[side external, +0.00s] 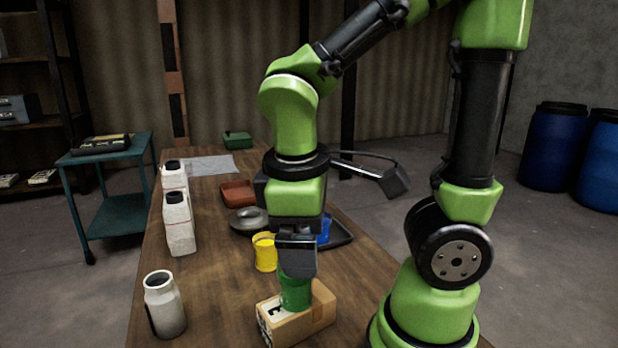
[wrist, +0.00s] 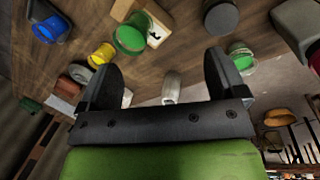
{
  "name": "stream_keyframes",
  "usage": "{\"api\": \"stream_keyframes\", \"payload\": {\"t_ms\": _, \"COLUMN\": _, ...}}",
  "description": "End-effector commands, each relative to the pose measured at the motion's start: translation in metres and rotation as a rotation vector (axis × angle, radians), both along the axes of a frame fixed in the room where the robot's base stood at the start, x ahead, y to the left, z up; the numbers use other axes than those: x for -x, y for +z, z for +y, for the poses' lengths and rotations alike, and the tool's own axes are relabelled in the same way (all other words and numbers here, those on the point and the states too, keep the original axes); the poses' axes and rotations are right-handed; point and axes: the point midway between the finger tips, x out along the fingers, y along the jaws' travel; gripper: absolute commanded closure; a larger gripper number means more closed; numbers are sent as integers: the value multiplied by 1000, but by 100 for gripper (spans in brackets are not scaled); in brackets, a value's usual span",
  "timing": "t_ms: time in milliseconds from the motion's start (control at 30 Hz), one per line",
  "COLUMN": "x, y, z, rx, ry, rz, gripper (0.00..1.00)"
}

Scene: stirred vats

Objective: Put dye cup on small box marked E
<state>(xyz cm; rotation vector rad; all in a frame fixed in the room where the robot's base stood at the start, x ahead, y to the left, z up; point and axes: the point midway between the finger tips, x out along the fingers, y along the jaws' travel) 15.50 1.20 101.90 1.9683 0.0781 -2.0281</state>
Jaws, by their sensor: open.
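A green dye cup (side external: 295,293) stands upright on top of the small cardboard box (side external: 318,311), whose white label carries a dark, partly hidden letter. The cup (wrist: 129,40) and the box (wrist: 156,31) also show in the wrist view, beyond my fingertips. My gripper (side external: 297,268) is directly above the cup, pointing down, and hides the cup's upper part in the side view. In the wrist view its two fingers (wrist: 160,70) are spread wide with nothing between them. A yellow cup (side external: 264,252) and a blue cup (side external: 325,229) stand behind the box.
White bottles (side external: 179,225) stand along the table's left side, with a grey-white jar (side external: 164,303) at the front. A grey dish (side external: 246,221), a reddish tray (side external: 237,194) and a dark tray (side external: 341,236) lie farther back. The wood between jar and box is clear.

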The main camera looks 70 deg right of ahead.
Motion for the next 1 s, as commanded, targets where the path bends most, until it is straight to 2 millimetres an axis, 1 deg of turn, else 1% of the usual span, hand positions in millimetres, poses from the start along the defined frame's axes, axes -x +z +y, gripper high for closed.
{"api": "stream_keyframes", "payload": {"t_ms": 33, "x": 2, "y": 13, "z": 1, "rx": -83, "ry": -97, "rz": -102, "gripper": 10}}
{"api": "stream_keyframes", "payload": {"t_ms": 100, "x": 4, "y": 28, "z": 5, "rx": -195, "ry": -223, "rz": -228, "gripper": 10}}
{"api": "stream_keyframes", "payload": {"t_ms": 200, "x": 7, "y": 48, "z": 9, "rx": -335, "ry": -367, "rz": -390, "gripper": 10}}
{"api": "stream_keyframes", "payload": {"t_ms": 300, "x": 9, "y": 64, "z": 12, "rx": -441, "ry": -466, "rz": -512, "gripper": 10}}
{"api": "stream_keyframes", "payload": {"t_ms": 400, "x": 11, "y": 73, "z": 14, "rx": -506, "ry": -522, "rz": -585, "gripper": 10}}
{"api": "stream_keyframes", "payload": {"t_ms": 533, "x": 12, "y": 78, "z": 15, "rx": -538, "ry": -548, "rz": -618, "gripper": 10}}
{"api": "stream_keyframes", "payload": {"t_ms": 1000, "x": 12, "y": 78, "z": 15, "rx": -538, "ry": -546, "rz": -616, "gripper": 10}}
